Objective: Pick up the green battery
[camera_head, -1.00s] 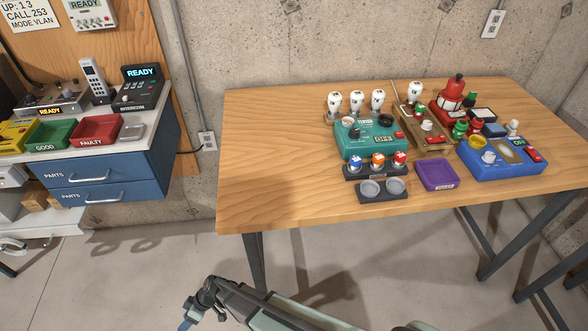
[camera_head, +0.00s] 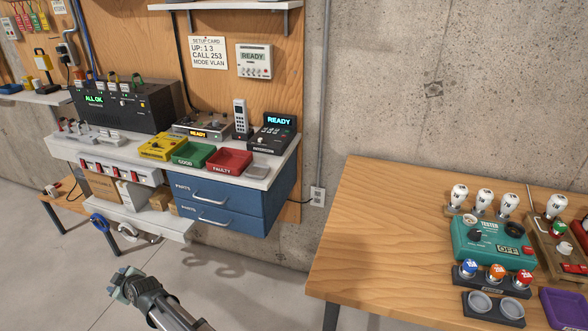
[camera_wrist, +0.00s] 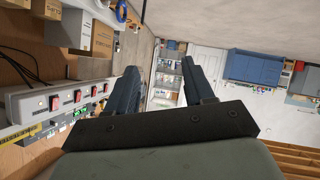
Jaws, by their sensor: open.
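No object in the current views is clearly a green battery. A small green-and-white piece (camera_head: 558,228) stands on a wooden holder (camera_head: 543,245) at the right edge of the head view; I cannot tell whether it is the battery. My gripper (camera_head: 122,284) is at the lower left of the head view, over the floor and far from the wooden table (camera_head: 385,215). In the wrist view its two dark fingers (camera_wrist: 160,78) are apart, with nothing visible between them.
A teal tester (camera_head: 493,242), white-topped bulbs (camera_head: 483,202), coloured knobs and a purple tray (camera_head: 563,308) are on the table. Green (camera_head: 192,154) and red (camera_head: 229,161) trays sit on the bench above blue drawers (camera_head: 222,199). Open floor lies between bench and table.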

